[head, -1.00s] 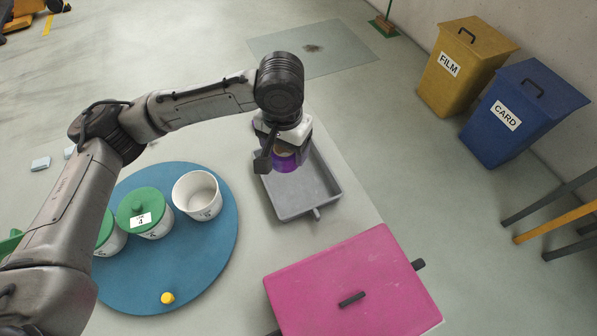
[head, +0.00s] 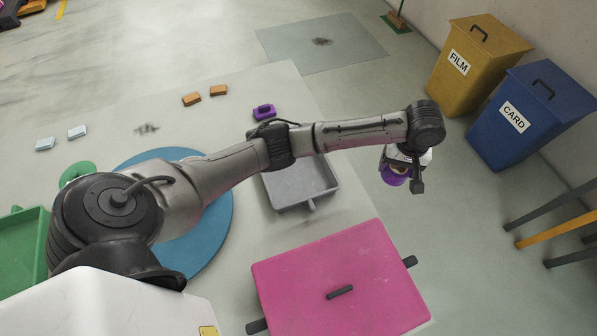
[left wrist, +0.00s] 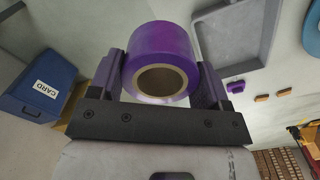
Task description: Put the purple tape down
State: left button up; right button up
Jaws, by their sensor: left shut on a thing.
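The purple tape (left wrist: 160,48) is a roll with a brown cardboard core. My left gripper (head: 394,182) is shut on it, with one finger on each side of the roll in the left wrist view (left wrist: 162,78). In the head view the purple tape (head: 391,177) hangs under the gripper, past the right edge of the table and over the floor. The grey tray (head: 325,183) is on the table to the left of the tape, partly hidden by my arm. My right gripper is not in view.
A pink box (head: 340,285) with dark handles is at the table's front. A blue round mat (head: 215,230) lies left, mostly behind my arm. The yellow FILM bin (head: 470,75) and blue CARD bin (head: 535,130) stand on the floor at right. Stool legs (head: 550,215) are nearby.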

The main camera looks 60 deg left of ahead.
pick_arm(q)
jog(key=s+a+f+n, duration=0.2)
jog(key=a+f+n, duration=0.15)
jog(key=f, duration=0.35)
jog(key=s+a+f+n, duration=0.2)
jog(key=a+f, duration=0.2)
jog(key=f, duration=0.3)
jog(key=n+b, duration=0.4)
jog(key=b, duration=0.1)
send_over(299, 184)
notch_tip(299, 184, down, 17)
jog(key=shift+a+r, duration=0.1)
jog(key=shift+r, duration=0.1)
notch_tip(299, 184, down, 3)
jog(key=shift+f+b, duration=0.2)
jog(key=shift+b, duration=0.6)
jog(key=shift+f, duration=0.3)
jog(key=shift+f, duration=0.1)
jog(key=o, duration=0.9)
